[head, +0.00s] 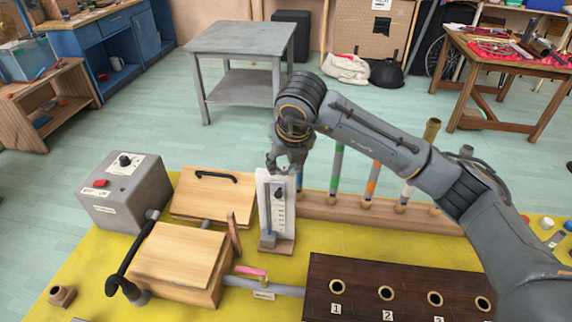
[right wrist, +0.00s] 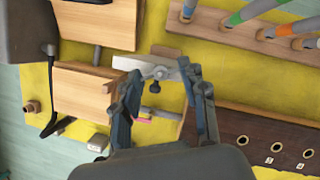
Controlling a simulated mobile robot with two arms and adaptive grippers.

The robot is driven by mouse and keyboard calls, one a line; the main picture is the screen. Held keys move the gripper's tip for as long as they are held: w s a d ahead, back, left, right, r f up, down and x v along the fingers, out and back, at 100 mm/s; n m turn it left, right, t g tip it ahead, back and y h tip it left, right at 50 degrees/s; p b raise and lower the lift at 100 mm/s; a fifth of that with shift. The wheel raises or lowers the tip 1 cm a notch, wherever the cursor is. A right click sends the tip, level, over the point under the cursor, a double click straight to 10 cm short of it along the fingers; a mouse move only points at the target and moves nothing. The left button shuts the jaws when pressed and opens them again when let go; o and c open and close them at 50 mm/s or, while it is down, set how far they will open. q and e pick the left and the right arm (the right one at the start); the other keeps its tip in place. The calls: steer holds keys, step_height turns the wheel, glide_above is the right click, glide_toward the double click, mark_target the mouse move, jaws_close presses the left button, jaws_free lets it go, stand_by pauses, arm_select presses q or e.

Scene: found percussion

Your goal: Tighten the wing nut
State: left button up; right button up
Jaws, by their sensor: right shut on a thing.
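A white upright board (head: 265,205) with printed marks stands on a small brown foot on the yellow mat (head: 400,252). The wing nut (right wrist: 160,73) shows as a small dark knob on the board's front, near its top. My right gripper (head: 287,168) is at the board's top, reached from above. In the right wrist view its two fingers (right wrist: 160,68) lie on either side of the wing nut and are shut on it. The exact contact is hard to see, and the fingers partly cover the board. My left gripper is in neither view.
Wooden box drums (head: 180,252) and a grey box with a red button (head: 125,195) stand left. A dark panel with numbered holes (head: 400,275) lies at front right. A rail of coloured tubes (head: 385,213) stands close behind, to the right.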

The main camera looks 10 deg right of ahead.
steer(key=shift+m, duration=0.3)
steer(key=shift+a+f+m+h, duration=0.1)
steer(key=shift+m+h, duration=0.3)
steer(key=shift+m, duration=0.1)
steer(key=o, duration=1.2)
steer(key=shift+r, duration=0.2)
